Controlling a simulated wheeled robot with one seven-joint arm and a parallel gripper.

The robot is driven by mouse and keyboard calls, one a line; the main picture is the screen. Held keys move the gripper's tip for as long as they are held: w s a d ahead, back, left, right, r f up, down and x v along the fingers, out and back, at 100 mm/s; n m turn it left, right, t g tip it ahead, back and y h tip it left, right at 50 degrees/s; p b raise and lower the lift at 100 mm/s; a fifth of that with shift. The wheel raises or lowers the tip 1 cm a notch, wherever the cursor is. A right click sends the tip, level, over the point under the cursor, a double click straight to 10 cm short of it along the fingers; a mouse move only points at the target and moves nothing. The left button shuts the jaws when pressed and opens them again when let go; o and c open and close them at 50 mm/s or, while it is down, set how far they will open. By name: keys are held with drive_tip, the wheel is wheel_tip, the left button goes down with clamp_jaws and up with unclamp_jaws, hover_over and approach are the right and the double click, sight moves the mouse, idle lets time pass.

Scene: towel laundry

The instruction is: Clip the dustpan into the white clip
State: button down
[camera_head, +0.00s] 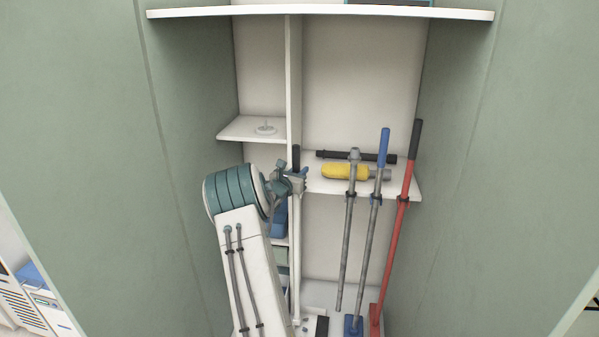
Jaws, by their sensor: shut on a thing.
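My gripper (293,183) is shut on the upper part of a long white pole (296,245) with a black grip (296,155) at its top. The pole stands nearly upright in the closet, in front of the vertical divider. It appears to be the dustpan's handle; white and dark parts (316,325) show at its foot, cut off by the bottom edge. My arm hides some of the lower left. I cannot make out the white clip against the white shelves and divider.
Several poles, grey (347,240), blue-topped (372,235) and red (394,250), stand right of my gripper at the right shelf's (408,187) front edge. A yellow cylinder (345,171) lies on that shelf. A small left shelf (245,129) holds a white object. Green walls (455,150) flank the closet.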

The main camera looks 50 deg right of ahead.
drive_tip(key=shift+w+d, duration=0.35)
drive_tip(key=shift+d, duration=0.2)
idle(0.5)
drive_tip(key=c, duration=0.7)
unclamp_jaws()
drive_tip(key=shift+s+a, duration=0.1)
drive_tip(key=shift+a, duration=0.05)
drive_tip(key=s+a+b, duration=0.1)
drive_tip(key=a, duration=0.1)
drive_tip(key=s+a+b, duration=0.1)
drive_tip(key=s+a, duration=0.1)
drive_tip(key=s+a+b, duration=0.1)
drive_tip(key=a+b, duration=0.1)
drive_tip(key=shift+s+a, duration=0.2)
drive_tip(key=shift+a, duration=0.05)
idle(0.4)
